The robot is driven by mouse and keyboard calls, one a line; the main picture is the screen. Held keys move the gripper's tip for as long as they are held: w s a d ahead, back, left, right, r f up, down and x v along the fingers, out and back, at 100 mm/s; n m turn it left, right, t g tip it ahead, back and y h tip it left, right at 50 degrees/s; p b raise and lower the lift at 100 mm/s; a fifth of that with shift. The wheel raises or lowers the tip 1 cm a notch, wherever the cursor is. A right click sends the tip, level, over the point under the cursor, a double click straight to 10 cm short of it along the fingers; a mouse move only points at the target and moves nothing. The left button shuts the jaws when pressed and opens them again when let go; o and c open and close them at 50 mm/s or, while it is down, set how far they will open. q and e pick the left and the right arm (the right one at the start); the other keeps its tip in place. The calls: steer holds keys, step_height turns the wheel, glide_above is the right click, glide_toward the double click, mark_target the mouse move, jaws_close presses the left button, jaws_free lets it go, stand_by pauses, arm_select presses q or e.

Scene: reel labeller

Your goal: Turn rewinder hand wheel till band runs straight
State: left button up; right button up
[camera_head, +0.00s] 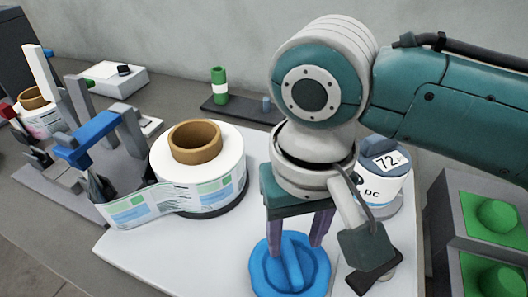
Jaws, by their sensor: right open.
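The blue hand wheel (268,272), round with a raised bar across its top, lies on the white plate at the bottom centre. My right gripper (295,243) points down over it with its purple fingers apart, one each side of the bar. I cannot tell if they touch the wheel. The label reel (230,168), white with a brown core, stands left of the wheel. The printed band (140,207) runs from the reel leftward to the labeller (92,137) with blue and grey parts. The band looks slanted. My left gripper is not in view.
A white container (385,187) marked "72 pc" stands behind my right gripper, partly hidden. Green domed buttons (495,215) sit in a grey panel at the right. A green-white post (219,86) stands on a dark strip at the back. The white plate (150,250) is clear at front left.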

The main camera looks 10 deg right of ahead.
mark_target(292, 258)
step_height(292, 258, down, 5)
steer(key=shift+f+b, duration=0.15)
steer(key=shift+b, duration=0.3)
jaws_close()
stand_by(0.3)
